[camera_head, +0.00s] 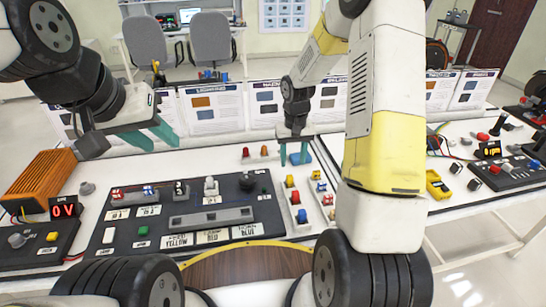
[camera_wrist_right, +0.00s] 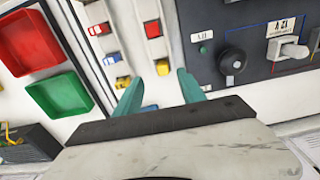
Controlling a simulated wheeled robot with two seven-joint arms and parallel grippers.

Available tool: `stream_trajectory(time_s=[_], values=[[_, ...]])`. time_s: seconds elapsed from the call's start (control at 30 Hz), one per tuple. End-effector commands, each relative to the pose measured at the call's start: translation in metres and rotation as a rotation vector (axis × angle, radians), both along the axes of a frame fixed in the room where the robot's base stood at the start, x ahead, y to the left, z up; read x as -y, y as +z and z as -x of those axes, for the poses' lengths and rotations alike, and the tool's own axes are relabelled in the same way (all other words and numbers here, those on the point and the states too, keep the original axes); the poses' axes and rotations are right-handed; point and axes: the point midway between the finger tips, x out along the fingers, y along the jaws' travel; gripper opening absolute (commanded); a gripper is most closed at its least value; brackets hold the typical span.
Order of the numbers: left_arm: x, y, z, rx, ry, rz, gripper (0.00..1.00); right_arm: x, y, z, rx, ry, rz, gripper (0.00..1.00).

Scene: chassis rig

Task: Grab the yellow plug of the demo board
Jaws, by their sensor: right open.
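The demo board (camera_head: 185,227) is a dark panel with switches, a knob and labels. A white strip beside its right edge carries a yellow plug (camera_head: 290,181), with a red and another plug nearer me. My right gripper (camera_head: 294,164) points down just behind the yellow plug, open and empty. In the right wrist view, the yellow plug (camera_wrist_right: 162,67) shows ahead of the gap between the teal fingertips of my right gripper (camera_wrist_right: 160,84), apart from them. My left gripper (camera_head: 164,146) is open and empty, above the back left of the table.
Red (camera_wrist_right: 30,42) and green (camera_wrist_right: 60,101) trays lie beside the strips. An orange finned box (camera_head: 42,180) and a 0V display (camera_head: 64,209) stand left. Upright poster panels (camera_head: 216,108) line the back edge.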

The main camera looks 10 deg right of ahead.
Motion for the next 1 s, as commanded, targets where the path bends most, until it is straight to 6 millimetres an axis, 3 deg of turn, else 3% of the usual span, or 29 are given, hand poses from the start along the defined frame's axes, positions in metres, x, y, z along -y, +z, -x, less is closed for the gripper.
stream_trajectory(time_s=[0.7,1.0], values=[[0.0,0.0,0.0,0.0,0.0,0.0,0.36,-0.001,-0.09,-0.005,-0.018,0.001,0.001,0.47],[0.0,0.0,0.0,0.0,0.0,0.0,0.36,-0.001,-0.094,-0.005,-0.016,0.0,0.001,0.47]])
